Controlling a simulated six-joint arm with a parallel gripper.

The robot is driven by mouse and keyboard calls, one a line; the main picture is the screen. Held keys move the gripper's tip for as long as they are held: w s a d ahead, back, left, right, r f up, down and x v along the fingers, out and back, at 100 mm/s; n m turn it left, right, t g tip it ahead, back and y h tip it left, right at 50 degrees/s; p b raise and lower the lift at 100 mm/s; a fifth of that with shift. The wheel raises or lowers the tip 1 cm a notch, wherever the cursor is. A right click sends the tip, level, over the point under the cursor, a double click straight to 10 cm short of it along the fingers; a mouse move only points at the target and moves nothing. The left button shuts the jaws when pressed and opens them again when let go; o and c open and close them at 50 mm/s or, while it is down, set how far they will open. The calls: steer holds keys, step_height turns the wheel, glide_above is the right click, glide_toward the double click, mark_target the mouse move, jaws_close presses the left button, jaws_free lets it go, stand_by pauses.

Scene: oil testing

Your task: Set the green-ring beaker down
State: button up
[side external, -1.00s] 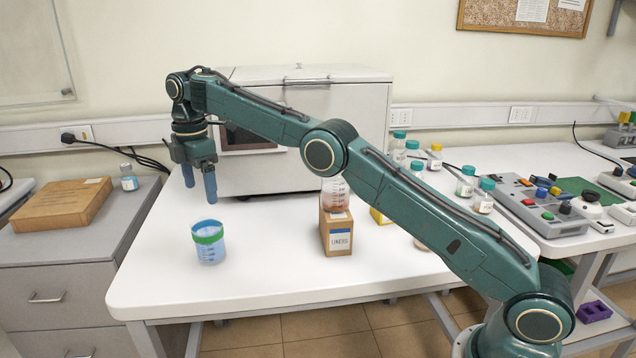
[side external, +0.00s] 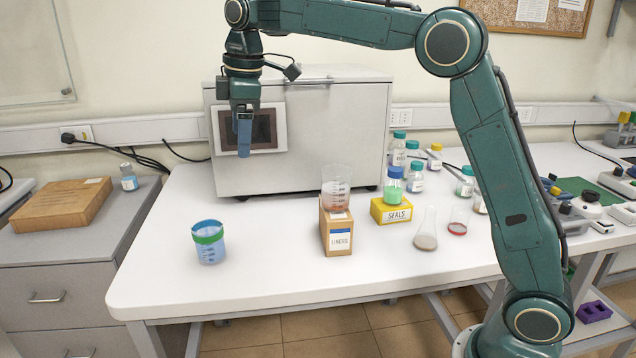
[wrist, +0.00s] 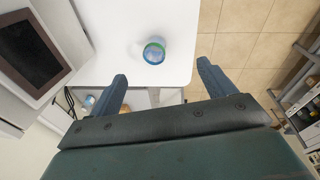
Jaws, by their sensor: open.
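The green-ring beaker (side external: 208,246) stands upright on the white table near its front left. It holds blue liquid, and a green band runs round it below the rim. It also shows in the wrist view (wrist: 154,53), beyond the fingertips and apart from them. My gripper (side external: 244,150) is high above the table, up and to the right of the beaker, in front of the grey cabinet machine. In the wrist view my gripper (wrist: 162,75) has its two blue fingers wide apart with nothing between them.
A beaker (side external: 336,190) stands on the LINERS box (side external: 338,232). A bottle of green liquid (side external: 393,187) stands on the yellow SEALS box (side external: 391,211). A flask (side external: 426,230) and a small red-bottomed beaker (side external: 459,220) stand to the right. The grey cabinet machine (side external: 340,135) is behind.

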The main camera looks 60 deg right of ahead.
steer(key=s+d+r+m+t, duration=0.1)
steer(key=s+d+m, duration=0.15)
steer(key=s, duration=0.75)
steer(key=s+d+r+m+t, duration=0.1)
steer(key=s+m, duration=0.3)
steer(key=s, duration=0.5)
steer(key=s+f+m, duration=0.2)
steer(key=s+f, duration=0.3)
steer(key=s, duration=0.2)
steer(key=s+f+m+t, duration=0.1)
steer(key=s+f+m, duration=0.1)
steer(key=s+f, duration=0.3)
steer(key=s, duration=0.3)
steer(key=shift+d+t, duration=0.3)
steer(key=shift+d, duration=0.05)
